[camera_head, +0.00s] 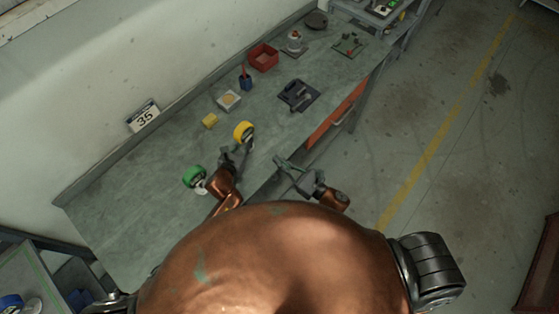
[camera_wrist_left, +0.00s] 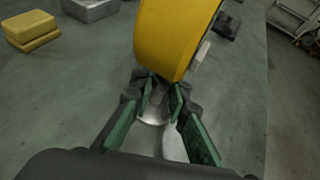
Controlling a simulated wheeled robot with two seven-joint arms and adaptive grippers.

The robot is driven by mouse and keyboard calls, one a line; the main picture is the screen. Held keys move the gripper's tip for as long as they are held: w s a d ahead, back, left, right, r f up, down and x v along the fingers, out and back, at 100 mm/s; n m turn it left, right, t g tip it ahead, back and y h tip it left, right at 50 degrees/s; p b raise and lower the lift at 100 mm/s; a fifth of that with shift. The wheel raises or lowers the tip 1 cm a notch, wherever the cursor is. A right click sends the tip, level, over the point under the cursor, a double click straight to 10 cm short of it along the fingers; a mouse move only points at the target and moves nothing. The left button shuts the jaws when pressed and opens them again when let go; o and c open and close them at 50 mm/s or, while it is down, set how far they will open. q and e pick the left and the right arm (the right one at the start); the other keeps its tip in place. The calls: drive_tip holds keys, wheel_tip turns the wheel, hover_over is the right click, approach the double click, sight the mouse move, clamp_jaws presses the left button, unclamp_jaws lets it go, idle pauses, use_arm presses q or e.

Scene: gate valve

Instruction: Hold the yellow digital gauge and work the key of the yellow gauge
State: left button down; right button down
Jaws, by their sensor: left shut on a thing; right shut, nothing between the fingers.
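The yellow digital gauge (camera_head: 243,131) is round with a yellow body, above the workbench near its middle. In the left wrist view the yellow gauge (camera_wrist_left: 172,38) fills the top centre, with a small pale key (camera_wrist_left: 200,55) on its right side. My left gripper (camera_head: 236,152) is shut on the gauge's metal lower part (camera_wrist_left: 154,112), seen between its fingers (camera_wrist_left: 160,95). The gauge's face is turned away and hidden in the left wrist view. My right gripper (camera_head: 281,165) is shut and empty, to the right of the gauge and apart from it, by the bench's front edge.
A green gauge (camera_head: 194,176) stands on the bench left of my left arm. The bench's left part is clear.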

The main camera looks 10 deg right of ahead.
use_arm(q)
drive_tip(key=shift+a+f, duration=0.1)
drive_tip(key=shift+a, duration=0.05)
drive_tip(key=c, duration=1.8)
unclamp_jaws()
